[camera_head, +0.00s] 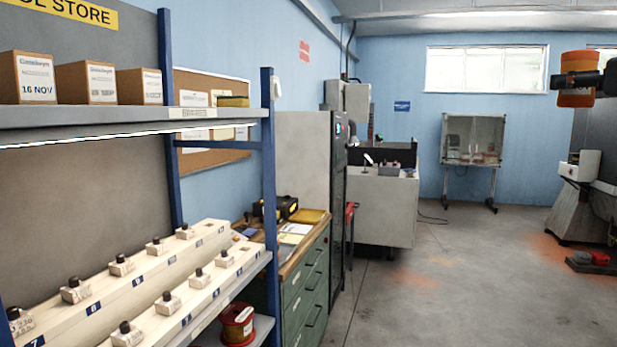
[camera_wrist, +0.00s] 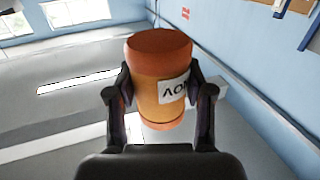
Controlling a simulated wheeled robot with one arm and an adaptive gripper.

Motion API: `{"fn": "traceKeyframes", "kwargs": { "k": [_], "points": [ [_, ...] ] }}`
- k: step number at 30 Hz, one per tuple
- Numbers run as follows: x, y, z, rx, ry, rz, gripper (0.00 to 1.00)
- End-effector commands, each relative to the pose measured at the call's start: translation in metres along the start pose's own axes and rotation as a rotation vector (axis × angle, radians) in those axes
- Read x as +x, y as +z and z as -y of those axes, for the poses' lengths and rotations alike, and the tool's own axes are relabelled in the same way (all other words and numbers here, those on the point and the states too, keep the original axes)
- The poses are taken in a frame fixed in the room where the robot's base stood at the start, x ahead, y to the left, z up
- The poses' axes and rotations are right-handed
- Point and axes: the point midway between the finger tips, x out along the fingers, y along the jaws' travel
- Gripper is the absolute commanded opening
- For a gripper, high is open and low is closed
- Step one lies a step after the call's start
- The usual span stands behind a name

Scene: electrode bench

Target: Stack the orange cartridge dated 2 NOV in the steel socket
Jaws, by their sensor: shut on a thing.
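My gripper (camera_wrist: 160,105) is shut on an orange cartridge (camera_wrist: 160,62) with darker red-orange ends. The cartridge has a white label (camera_wrist: 173,90) whose letters, partly hidden by a finger, look like the end of "NOV" upside down; the day number is not visible. In the head view the cartridge (camera_head: 576,82) is held up high at the far right, with part of my dark gripper (camera_head: 578,80) across it. The steel socket cannot be made out in either view.
A blue-posted shelf (camera_head: 130,113) at left holds cartons (camera_head: 36,78) above and numbered white racks (camera_head: 140,268) with black-capped parts below. A green drawer cabinet (camera_head: 305,290) stands beyond. A machine (camera_head: 590,180) is at right. The floor (camera_head: 460,290) between is mostly open.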

Motion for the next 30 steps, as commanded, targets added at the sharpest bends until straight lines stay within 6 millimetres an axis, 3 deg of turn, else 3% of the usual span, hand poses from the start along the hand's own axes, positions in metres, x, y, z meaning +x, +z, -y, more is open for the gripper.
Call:
{"fn": "traceKeyframes", "kwargs": {
  "k": [5,14,23,30],
  "points": [
    [0.027,0.018,0.001,0.001,0.009,0.004,0.09],
    [0.115,0.09,0.009,0.001,0.055,0.004,0.09],
    [0.195,0.181,0.04,0.002,0.092,0.005,0.09],
    [0.243,0.264,0.086,-0.001,0.097,0.01,0.09]
  ]
}}
